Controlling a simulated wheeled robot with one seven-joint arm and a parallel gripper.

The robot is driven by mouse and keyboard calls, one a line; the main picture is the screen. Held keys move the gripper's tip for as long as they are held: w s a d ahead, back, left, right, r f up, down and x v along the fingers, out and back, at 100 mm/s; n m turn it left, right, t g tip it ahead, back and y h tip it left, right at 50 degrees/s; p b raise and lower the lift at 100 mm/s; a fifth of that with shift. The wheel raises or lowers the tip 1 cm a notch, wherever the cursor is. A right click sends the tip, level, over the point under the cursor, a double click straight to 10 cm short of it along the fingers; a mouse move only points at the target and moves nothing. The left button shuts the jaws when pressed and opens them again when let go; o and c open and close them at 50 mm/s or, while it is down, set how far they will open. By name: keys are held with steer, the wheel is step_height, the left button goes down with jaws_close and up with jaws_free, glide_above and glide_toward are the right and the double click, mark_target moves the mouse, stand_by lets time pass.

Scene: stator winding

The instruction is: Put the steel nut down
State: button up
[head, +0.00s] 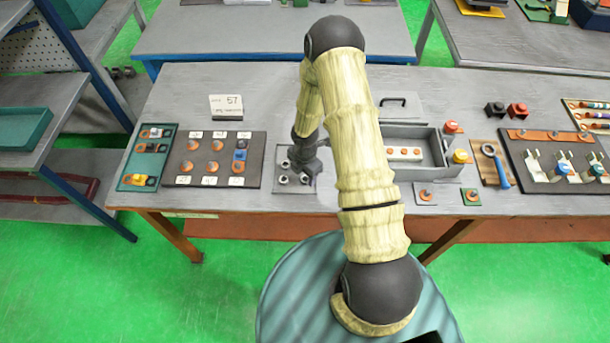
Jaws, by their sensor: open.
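Several small steel nuts (283,179) sit on a square grey tray (286,188) near the front of the middle of the workbench. My gripper (307,172) is over the right part of this tray, pointing down, with its jaws open. One nut (304,179) shows right beside or under the fingertips. I cannot tell whether it touches them or rests fully on the tray. My arm hides the back right part of the tray and the bench behind it.
Left of the tray lie a dark labelled board (258,180) with copper-coloured pieces and a teal tray (131,182). To the right stand a grey open box (426,170), buttons, a blue-handled tool (500,170) and a dark rack (530,175).

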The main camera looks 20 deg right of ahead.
step_height(320, 180, up, 11)
steer(key=b, duration=0.1)
stand_by(0.3)
stand_by(0.4)
steer(key=s+r+m+t, duration=0.1)
steer(key=s+r+m, duration=0.6)
steer(key=r+m, duration=0.2)
steer(key=s+r+m+t, duration=0.1)
steer(key=s+r+m, duration=0.6)
steer(key=r+m, duration=0.3)
steer(key=a+m, duration=0.1)
steer(key=m, duration=0.3)
steer(key=shift+t, duration=0.3)
steer(key=shift+r, duration=0.1)
